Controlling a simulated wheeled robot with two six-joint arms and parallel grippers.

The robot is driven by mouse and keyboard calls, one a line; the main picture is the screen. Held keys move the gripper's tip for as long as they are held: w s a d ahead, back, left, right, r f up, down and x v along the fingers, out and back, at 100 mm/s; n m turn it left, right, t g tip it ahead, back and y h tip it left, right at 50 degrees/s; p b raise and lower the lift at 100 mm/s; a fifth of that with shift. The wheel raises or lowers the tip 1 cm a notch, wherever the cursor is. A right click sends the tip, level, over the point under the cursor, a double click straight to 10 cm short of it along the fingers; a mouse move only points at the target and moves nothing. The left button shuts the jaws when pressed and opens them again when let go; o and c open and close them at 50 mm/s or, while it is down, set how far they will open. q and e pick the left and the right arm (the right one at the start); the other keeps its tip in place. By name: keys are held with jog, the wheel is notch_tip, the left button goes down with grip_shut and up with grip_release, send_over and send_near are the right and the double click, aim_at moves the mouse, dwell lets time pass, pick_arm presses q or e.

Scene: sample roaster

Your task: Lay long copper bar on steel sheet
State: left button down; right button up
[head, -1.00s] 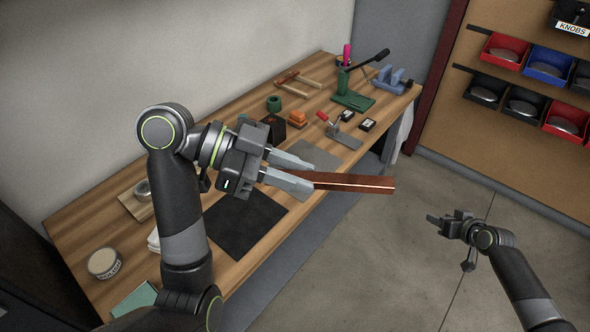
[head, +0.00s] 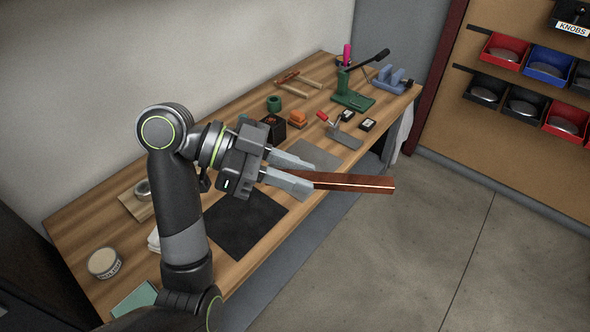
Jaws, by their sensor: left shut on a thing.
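The long copper bar (head: 355,183) is held in my left gripper (head: 312,176). The gripper is shut on one end of it, and the bar sticks out to the right, past the front edge of the bench in the picture. The steel sheet seems to be the flat grey plate (head: 318,154) on the bench behind the gripper; the fingers and bar hide part of it. The bar looks to be above the bench, apart from the sheet. My right gripper is not in view.
Bins (head: 505,51) hang on the right wall. The floor is clear.

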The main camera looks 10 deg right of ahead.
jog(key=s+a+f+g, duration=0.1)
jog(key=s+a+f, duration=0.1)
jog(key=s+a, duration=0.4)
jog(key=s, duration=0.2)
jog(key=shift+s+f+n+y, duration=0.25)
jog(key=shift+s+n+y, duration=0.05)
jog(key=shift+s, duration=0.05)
